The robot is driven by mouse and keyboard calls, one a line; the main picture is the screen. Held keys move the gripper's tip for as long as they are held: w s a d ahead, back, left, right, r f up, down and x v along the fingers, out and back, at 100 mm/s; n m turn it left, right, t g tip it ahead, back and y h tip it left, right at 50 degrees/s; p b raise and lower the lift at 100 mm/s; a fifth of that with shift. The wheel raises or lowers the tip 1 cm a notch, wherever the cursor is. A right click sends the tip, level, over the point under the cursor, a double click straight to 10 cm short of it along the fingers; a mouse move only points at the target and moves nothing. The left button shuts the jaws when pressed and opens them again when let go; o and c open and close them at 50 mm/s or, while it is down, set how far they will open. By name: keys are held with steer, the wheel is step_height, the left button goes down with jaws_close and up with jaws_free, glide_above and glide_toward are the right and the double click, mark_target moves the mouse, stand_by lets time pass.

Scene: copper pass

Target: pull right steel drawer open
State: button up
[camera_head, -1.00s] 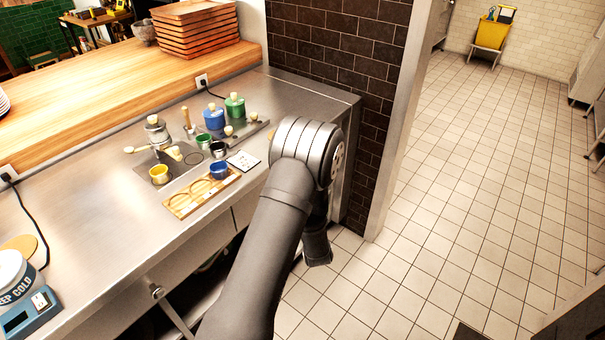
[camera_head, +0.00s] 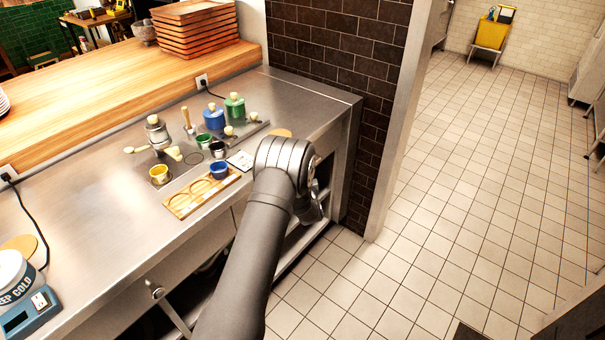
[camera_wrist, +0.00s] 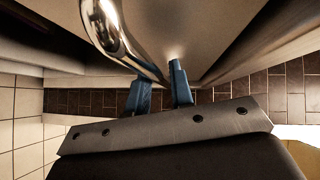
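The right steel drawer is mostly hidden behind my arm in the head view. A strip of steel front (camera_head: 238,213) shows left of the arm, under the counter edge. In the wrist view, a shiny rounded metal handle (camera_wrist: 112,32) runs down from the top toward my gripper (camera_wrist: 160,76), close to a plain panel (camera_wrist: 195,30). My two blue fingers stand apart, with the near end of the handle at the gap between their tips. I cannot tell whether they touch it. In the head view my gripper is hidden behind the wrist.
The steel counter (camera_head: 110,205) holds a wooden tray (camera_head: 180,207), a blue cup (camera_head: 219,169), a yellow cup (camera_head: 159,174) and several small containers. A scale (camera_head: 30,315) stands at the left. A dark tiled wall (camera_head: 335,45) is behind.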

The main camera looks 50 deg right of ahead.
steer(key=shift+w+d, duration=0.4)
steer(key=shift+d, duration=0.05)
jaws_close()
steer(key=s, duration=3.7)
steer(key=shift+s, duration=0.3)
jaws_free()
